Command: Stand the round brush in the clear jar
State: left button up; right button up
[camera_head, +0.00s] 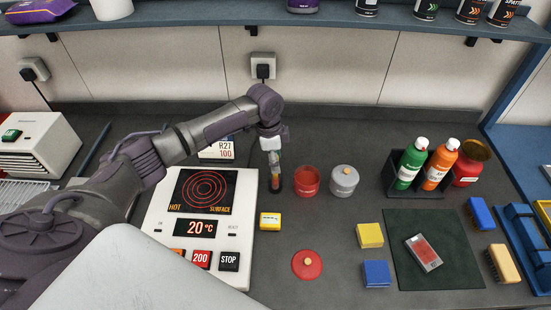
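My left gripper (270,142) points down at the middle of the bench, just right of the hot plate. Its fingers are small and seen from above, so I cannot tell whether they are open or shut. My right gripper is out of view.
The hot plate (244,215) reads 20 °C. Bottles stand in a black tray (420,190). A red lid (307,265) and a dark mat (455,275) lie in front.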

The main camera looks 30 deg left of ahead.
pick_arm(q)
notch_tip(320, 180, up, 12)
jog(key=a, duration=0.1)
jog(key=shift+s+a, duration=0.15)
jog(key=shift+s, duration=0.2)
jog(key=shift+f, duration=0.1)
dwell(0.9)
